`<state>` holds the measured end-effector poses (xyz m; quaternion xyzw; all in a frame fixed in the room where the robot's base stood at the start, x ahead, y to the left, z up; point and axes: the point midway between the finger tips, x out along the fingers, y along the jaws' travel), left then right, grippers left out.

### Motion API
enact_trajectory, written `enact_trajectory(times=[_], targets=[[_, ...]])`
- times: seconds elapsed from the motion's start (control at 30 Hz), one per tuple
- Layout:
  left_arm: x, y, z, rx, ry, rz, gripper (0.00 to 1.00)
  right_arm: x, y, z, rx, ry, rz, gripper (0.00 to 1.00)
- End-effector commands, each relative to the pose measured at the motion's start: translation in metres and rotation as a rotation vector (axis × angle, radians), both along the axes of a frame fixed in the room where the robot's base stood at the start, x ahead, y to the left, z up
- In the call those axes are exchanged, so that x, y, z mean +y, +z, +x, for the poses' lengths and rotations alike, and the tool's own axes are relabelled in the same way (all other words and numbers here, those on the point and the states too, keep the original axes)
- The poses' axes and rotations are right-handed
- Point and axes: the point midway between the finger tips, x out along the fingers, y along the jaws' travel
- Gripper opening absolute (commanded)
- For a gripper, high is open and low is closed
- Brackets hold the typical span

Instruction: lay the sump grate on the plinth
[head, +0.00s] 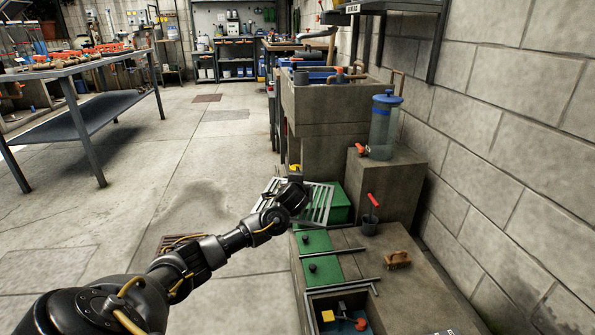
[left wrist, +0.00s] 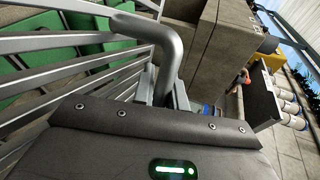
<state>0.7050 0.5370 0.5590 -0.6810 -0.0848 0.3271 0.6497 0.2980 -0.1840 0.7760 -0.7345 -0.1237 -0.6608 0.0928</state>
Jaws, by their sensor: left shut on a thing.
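The sump grate (head: 320,204), a grey metal frame of parallel bars, is held tilted above the far end of a low concrete structure (head: 372,246). My left gripper (head: 290,192) reaches in from the left and is shut on the grate's bent tubular handle. In the left wrist view the grate (left wrist: 70,68) fills the left side, and the handle (left wrist: 165,40) runs down between the fingers (left wrist: 165,88). Green panels show behind the bars. I cannot tell for certain which concrete block is the plinth. My right gripper is out of view.
Green lids (head: 322,268) with black knobs lie nearer me, beside an open pit (head: 345,312) holding small objects.

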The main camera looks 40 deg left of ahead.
Motion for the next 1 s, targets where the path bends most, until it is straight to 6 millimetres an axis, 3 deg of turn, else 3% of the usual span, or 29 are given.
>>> enact_trajectory(times=[0.27, 0.37, 0.5, 0.6, 0.77, 1.0], targets=[[-0.108, 0.031, -0.013, -0.002, -0.172, -0.029, 0.00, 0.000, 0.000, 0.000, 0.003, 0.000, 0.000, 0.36], [-0.158, 0.049, -0.022, 0.003, -0.269, -0.038, 0.00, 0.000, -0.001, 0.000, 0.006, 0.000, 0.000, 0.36], [-0.231, 0.076, -0.050, 0.011, -0.412, -0.046, 0.00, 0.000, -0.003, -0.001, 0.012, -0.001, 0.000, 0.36], [-0.271, 0.095, -0.074, 0.009, -0.495, -0.041, 0.00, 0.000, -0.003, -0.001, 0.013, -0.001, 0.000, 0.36], [-0.305, 0.120, -0.110, -0.001, -0.574, -0.027, 0.00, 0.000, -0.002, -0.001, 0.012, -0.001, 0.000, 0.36], [-0.315, 0.133, -0.140, -0.002, -0.606, -0.014, 0.00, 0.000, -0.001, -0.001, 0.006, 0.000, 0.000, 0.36]])
